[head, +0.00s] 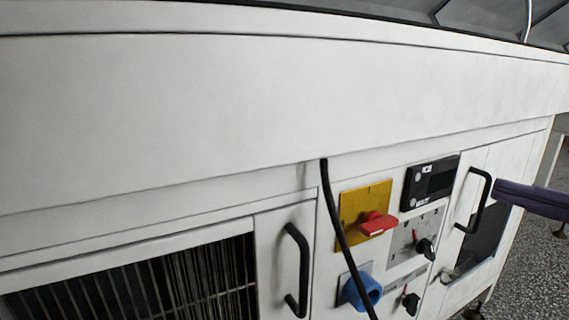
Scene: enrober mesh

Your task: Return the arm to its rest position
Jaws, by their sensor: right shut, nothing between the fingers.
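A dark purple part that looks like my right gripper (508,192) comes in from the right edge. Its end is near the black door handle (481,200) on the right of the white machine (200,100). I cannot tell whether it touches the handle. It is shut, with nothing seen held. The rest of the right arm is outside the picture. My left gripper is not in view.
The machine's front carries a red switch (377,224) on a yellow plate (350,206), a blue socket (361,292), a black display (430,183) and black knobs. A black cable (337,225) hangs down. Another handle (303,270) is beside a grille (150,285). Speckled floor (530,270) shows at right.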

